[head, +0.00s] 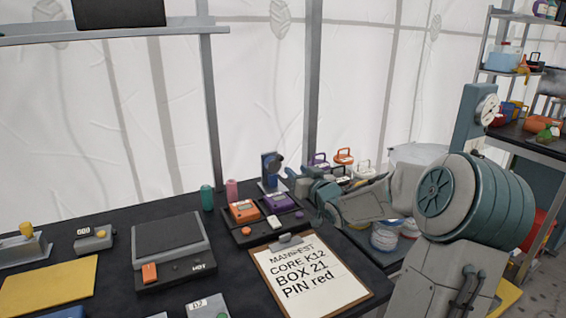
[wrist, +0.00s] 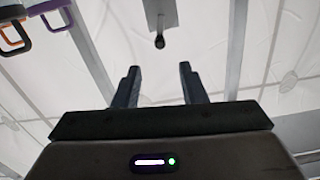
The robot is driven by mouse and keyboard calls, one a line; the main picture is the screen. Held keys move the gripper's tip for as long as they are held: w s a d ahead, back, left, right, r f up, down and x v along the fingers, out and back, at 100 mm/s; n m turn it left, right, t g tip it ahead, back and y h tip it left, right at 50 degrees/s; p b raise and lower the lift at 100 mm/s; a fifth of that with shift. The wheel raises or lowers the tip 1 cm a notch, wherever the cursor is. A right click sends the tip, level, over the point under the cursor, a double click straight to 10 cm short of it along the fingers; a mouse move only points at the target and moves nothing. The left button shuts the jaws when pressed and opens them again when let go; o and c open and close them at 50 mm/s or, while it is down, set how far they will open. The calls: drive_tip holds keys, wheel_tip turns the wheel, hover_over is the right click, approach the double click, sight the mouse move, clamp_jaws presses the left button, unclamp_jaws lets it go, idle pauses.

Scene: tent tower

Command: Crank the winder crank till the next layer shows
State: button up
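A small upright blue-grey device (head: 268,172) with a dark round part stands at the back of the black table; it looks like the winder, but its crank is hard to make out in the head view. My gripper (head: 286,173) is just to its right, partly overlapping it. In the wrist view my gripper (wrist: 158,74) is open, with nothing between its two fingers. A dark round knob on a grey bar (wrist: 159,41) shows beyond the fingertips, roughly centred between them and apart from them. It may be the crank handle. No layer can be seen.
A tray (head: 247,238) with orange and purple boxes stands before the device. A clipboard (head: 312,273) reads "MANIFEST CORE K12 BOX 21 PIN red". A scale-like unit (head: 172,243) is left. Teal and pink cylinders stand behind. Orange and purple handled items (head: 343,156) lie beyond my arm.

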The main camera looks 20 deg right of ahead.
sight(282, 159)
drive_tip(key=w, duration=1)
drive_tip(key=shift+a, duration=0.2)
drive_tip(key=shift+s, duration=0.1)
clamp_jaws()
